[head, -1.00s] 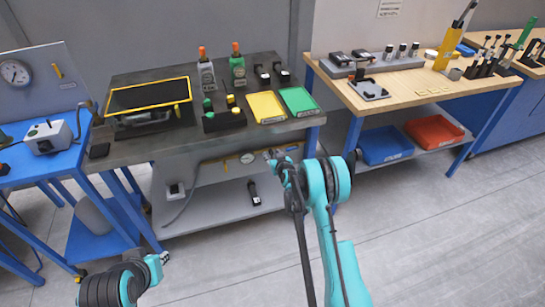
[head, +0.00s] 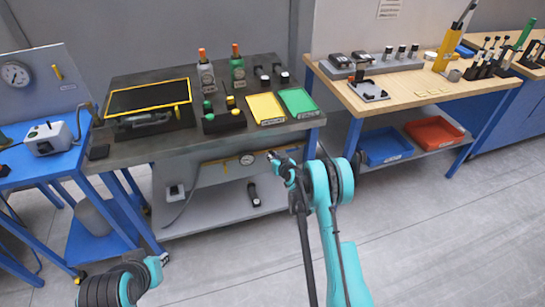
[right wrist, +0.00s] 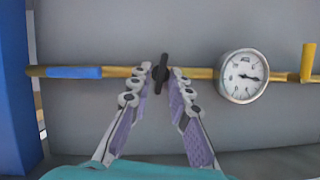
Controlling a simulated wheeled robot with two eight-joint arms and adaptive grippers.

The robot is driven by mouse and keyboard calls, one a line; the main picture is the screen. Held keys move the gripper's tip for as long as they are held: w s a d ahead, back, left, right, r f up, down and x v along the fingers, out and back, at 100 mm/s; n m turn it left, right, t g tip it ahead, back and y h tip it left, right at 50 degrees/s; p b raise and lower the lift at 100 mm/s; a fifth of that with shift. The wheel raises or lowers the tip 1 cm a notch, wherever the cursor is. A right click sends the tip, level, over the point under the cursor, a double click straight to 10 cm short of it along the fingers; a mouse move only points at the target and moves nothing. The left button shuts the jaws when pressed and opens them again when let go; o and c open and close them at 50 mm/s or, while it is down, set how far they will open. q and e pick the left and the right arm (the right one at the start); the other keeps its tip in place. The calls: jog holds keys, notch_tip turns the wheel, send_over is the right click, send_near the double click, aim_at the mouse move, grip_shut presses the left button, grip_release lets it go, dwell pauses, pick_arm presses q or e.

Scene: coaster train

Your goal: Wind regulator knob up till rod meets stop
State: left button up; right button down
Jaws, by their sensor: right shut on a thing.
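The regulator knob (right wrist: 161,73) is a thin black bar standing upright on a brass pipe (right wrist: 115,71) in the right wrist view. My right gripper (right wrist: 163,80) is shut on it, with one fingertip on each side. In the head view my right gripper (head: 273,157) is at the pipe below the grey bench, and the knob is hidden there. A round white gauge (right wrist: 244,76) sits just right of the knob, its dark needle pointing right. I cannot make out a rod or a stop. My left gripper (head: 156,266) is low at the left, too small to judge.
A yellow lever (right wrist: 308,62) stands on the pipe beyond the gauge. A blue upright (right wrist: 14,90) is at far left. The grey bench (head: 165,148) overhangs the pipe, and a shelf (head: 215,212) lies below. The floor to the right is open.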

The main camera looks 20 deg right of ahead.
jog(key=m+y, duration=0.2)
jog(key=m, duration=0.1)
jog(key=m+y, duration=0.1)
jog(key=shift+d+f+m, duration=0.15)
jog(key=shift+d+m, duration=0.15)
dwell(0.5)
jog(key=c, duration=1.4)
grip_release()
jog(key=v, duration=1.2)
jog(key=shift+f, duration=0.3)
jog(key=shift+r, duration=0.1)
